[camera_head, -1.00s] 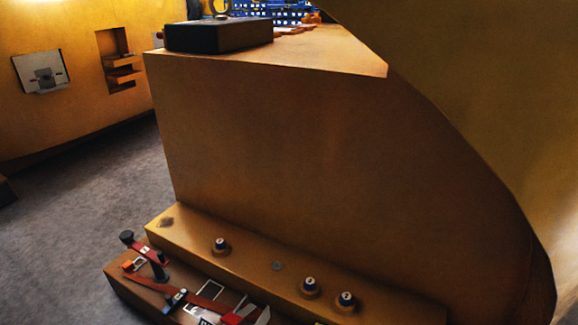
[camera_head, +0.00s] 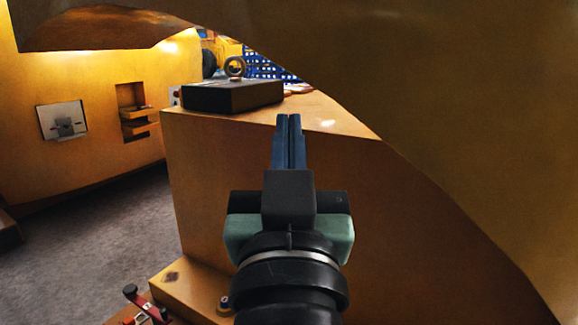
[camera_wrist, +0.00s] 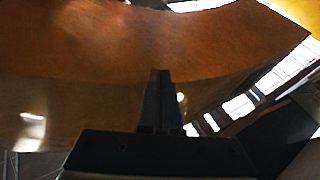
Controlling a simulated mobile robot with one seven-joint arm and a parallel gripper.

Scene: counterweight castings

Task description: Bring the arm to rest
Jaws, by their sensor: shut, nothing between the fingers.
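My gripper (camera_head: 288,118) stands in the middle of the head view, its blue fingers together, pointing up and away. It is empty. Behind it is the large orange-brown block (camera_head: 215,165), with its flat top near the fingertips; I cannot tell whether they touch it. In the wrist view my gripper (camera_wrist: 160,75) is also shut, with an orange-brown curved surface (camera_wrist: 120,45) beyond it.
A black box (camera_head: 232,97) with a ring (camera_head: 235,67) on it sits on the block's top. A large curved brown casting (camera_head: 450,130) overhangs at the right. A low ledge (camera_head: 190,290) runs along the block's foot. Grey floor (camera_head: 100,225) is open at left.

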